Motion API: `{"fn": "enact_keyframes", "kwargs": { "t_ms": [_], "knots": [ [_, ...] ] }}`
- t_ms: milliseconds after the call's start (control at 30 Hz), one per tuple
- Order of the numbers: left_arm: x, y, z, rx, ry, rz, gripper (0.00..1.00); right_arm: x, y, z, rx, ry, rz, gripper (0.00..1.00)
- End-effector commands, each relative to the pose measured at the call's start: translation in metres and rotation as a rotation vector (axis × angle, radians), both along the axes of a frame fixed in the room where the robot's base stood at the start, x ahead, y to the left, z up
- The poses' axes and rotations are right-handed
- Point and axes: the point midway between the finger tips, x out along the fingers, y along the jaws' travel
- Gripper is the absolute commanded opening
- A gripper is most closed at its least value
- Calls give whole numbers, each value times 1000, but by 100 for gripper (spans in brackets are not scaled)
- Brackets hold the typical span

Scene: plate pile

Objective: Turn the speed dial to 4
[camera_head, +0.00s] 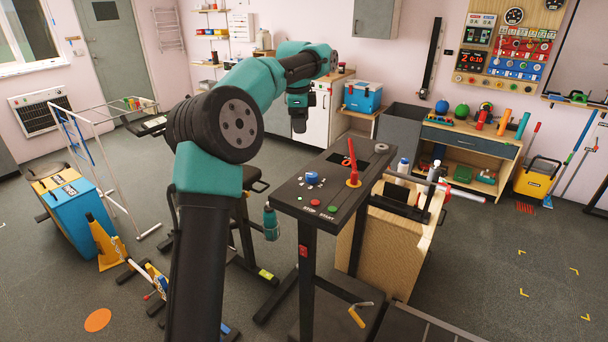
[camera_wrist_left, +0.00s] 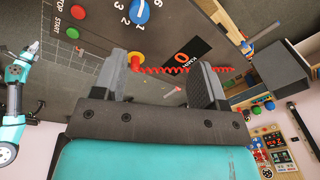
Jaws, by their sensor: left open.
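The speed dial (camera_head: 312,178) is a small blue and white knob on the dark top of a console (camera_head: 290,200). In the left wrist view the blue dial (camera_wrist_left: 139,11) is cut by the top edge, with white numerals beside it; its full scale and exact setting cannot be read. My left gripper (camera_head: 298,122) hangs above and behind the console, apart from the dial. In the left wrist view its two dark fingers (camera_wrist_left: 160,80) stand apart with nothing between them. A teal and white arm (camera_wrist_left: 15,100), probably my right one, shows at left; its jaws are too small to read.
A red STOP button (camera_wrist_left: 78,12) and a green START button (camera_wrist_left: 72,33) lie beside the dial. Bottles (camera_head: 402,170) stand to the console's right.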

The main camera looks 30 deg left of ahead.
Motion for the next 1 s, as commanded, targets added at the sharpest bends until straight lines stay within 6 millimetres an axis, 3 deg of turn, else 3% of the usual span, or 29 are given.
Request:
{"fn": "enact_keyframes", "kwargs": {
  "t_ms": [33,100,200,667,1000],
  "knots": [
    [4,-20,1,6,34,-25,66,0,0,0,0,0,0,55],
    [6,-36,3,15,77,-45,66,0,0,0,0,0,0,55],
    [6,-48,5,22,106,-58,66,0,0,0,0,0,0,55],
    [6,-50,1,23,114,-59,66,0,0,0,0,0,0,55],
    [5,-50,-38,23,116,-59,66,0,0,0,0,0,0,55]
  ]
}}
